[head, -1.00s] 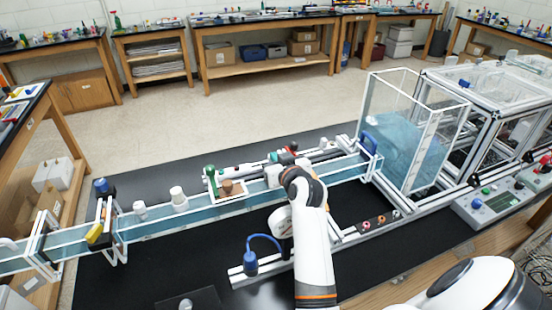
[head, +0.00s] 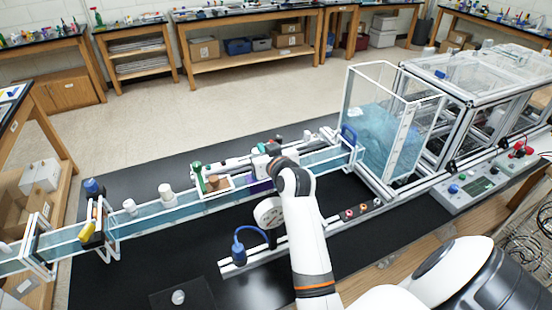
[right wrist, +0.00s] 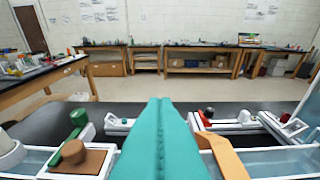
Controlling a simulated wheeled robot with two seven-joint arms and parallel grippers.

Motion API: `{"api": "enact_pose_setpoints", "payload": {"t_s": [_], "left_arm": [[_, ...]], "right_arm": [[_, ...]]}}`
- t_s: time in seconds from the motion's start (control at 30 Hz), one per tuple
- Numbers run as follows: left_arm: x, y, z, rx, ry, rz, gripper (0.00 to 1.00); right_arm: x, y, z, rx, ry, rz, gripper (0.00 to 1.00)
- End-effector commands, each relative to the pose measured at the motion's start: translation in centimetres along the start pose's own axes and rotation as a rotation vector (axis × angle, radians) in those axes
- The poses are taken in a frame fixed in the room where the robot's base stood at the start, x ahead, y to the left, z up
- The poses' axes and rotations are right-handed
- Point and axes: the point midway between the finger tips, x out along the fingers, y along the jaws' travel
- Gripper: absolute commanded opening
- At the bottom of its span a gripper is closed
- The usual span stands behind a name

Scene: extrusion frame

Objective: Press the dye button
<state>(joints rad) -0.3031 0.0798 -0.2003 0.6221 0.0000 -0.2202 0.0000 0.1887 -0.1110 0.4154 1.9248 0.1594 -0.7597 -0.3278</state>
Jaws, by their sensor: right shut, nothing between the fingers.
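My right gripper (head: 262,148) is above the water channel (head: 141,220), near its far side, mostly hidden by my arm in the head view. Its teal fingers are pressed together and empty in the right wrist view (right wrist: 160,130). A purple patch (head: 262,186) shows at the channel below the gripper. My left gripper is not in view.
A green-handled part and brown block (head: 213,182) stand on the channel left of the gripper. A clear water tank (head: 385,135) is at the right. A control box (head: 470,188) with coloured knobs is far right. A blue-topped part (head: 239,252) stands in front.

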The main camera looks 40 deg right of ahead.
Motion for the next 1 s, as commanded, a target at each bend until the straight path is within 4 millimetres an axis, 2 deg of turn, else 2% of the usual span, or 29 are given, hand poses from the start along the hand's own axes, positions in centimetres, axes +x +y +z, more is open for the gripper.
{"api": "enact_pose_setpoints", "payload": {"t_s": [0.03,0.2,0.43,0.6,1.0], "left_arm": [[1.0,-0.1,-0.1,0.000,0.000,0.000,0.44],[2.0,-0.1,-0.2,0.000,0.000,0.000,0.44],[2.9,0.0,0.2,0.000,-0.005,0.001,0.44],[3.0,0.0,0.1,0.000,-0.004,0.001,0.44],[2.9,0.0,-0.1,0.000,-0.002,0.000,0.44]], "right_arm": [[-0.9,0.0,-0.6,-0.001,-0.002,-0.001,0.00],[-4.1,0.0,-0.5,-0.001,-0.002,0.000,0.00],[-7.0,0.0,-0.3,0.000,-0.003,0.001,0.00],[-7.8,0.0,-0.2,0.001,-0.001,0.001,0.00],[-7.9,0.0,-0.1,0.001,-0.002,0.001,0.00]]}}
